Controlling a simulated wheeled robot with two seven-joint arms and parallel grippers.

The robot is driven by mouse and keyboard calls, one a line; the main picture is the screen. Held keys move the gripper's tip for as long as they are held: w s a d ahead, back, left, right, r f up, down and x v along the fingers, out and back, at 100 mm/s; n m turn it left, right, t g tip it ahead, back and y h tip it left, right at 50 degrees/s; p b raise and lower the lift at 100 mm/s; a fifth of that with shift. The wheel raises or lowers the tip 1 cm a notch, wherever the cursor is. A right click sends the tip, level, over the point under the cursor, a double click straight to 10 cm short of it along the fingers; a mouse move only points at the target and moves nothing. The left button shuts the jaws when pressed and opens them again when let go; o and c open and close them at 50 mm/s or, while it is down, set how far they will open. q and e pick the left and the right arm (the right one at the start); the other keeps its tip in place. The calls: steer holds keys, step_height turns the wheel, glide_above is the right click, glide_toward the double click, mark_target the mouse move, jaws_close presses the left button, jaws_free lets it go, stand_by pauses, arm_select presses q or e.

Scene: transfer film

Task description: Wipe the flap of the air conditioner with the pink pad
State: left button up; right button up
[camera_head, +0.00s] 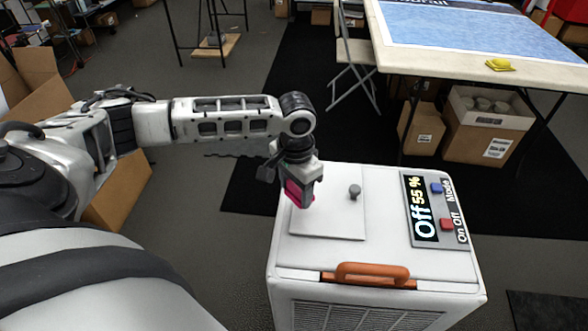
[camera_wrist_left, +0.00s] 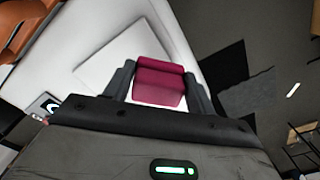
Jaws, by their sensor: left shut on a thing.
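The air conditioner is a white box (camera_head: 375,290) with a square flap (camera_head: 335,222) on the left of its top. The flap has a small grey knob (camera_head: 354,191) and lies flat. My left gripper (camera_head: 300,190) is above the flap's left part and is shut on the pink pad (camera_head: 293,193). In the left wrist view the pink pad (camera_wrist_left: 158,82) sits between the two dark fingers, with the white flap (camera_wrist_left: 115,62) behind it. Whether the pad touches the flap cannot be told. My right gripper is not in view.
An orange-brown handle (camera_head: 372,272) stands at the front edge of the top. A control panel (camera_head: 434,212) reading "Off 55 %" has blue and red buttons on the right. A table (camera_head: 450,66) with a yellow item (camera_head: 499,64) stands behind, and cardboard boxes (camera_head: 484,135) lie beneath it.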

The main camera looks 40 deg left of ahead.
arm_select(q)
steer(key=shift+r, duration=1.9)
